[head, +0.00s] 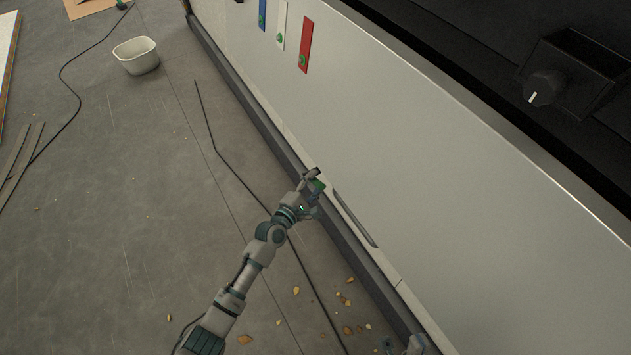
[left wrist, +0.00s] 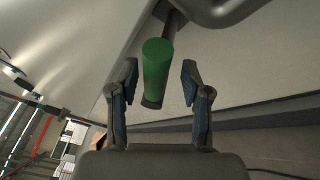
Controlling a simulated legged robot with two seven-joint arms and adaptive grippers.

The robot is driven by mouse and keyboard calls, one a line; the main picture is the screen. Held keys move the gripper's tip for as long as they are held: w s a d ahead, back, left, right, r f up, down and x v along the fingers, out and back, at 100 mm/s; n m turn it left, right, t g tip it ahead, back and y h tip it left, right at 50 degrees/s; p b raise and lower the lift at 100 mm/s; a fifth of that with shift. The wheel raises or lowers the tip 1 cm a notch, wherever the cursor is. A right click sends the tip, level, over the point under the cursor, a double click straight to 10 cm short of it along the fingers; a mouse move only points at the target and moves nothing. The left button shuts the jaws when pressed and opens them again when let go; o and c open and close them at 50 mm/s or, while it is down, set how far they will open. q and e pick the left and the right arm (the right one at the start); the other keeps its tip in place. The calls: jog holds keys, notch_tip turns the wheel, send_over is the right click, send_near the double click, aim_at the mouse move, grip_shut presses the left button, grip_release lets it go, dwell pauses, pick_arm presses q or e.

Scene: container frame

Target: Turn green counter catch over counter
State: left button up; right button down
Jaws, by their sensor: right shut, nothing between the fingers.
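The green catch (left wrist: 157,68) is a green cylinder on a dark bar in the left wrist view. Its end lies between the fingers of my left gripper (left wrist: 156,88), which is open, with gaps on both sides. In the head view, my left gripper (head: 314,180) is low against the counter's pale front (head: 430,190), and a bit of green catch (head: 318,186) shows there, mostly hidden by the fingers. Part of my right gripper (head: 410,346) shows at the bottom edge of the head view, cut off by the frame, and is shut and empty.
Blue (head: 262,14), white (head: 280,25) and red strips (head: 305,45) with green parts are on the panel. A white tub (head: 136,55), a thin cable (head: 240,178) and scattered chips (head: 345,300) lie on the floor.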

pick_arm(q)
jog(key=shift+r, duration=0.15)
jog(key=shift+a, duration=0.1)
jog(key=v, duration=1.1)
jog(key=shift+s+a, duration=0.2)
jog(key=shift+s, duration=0.15)
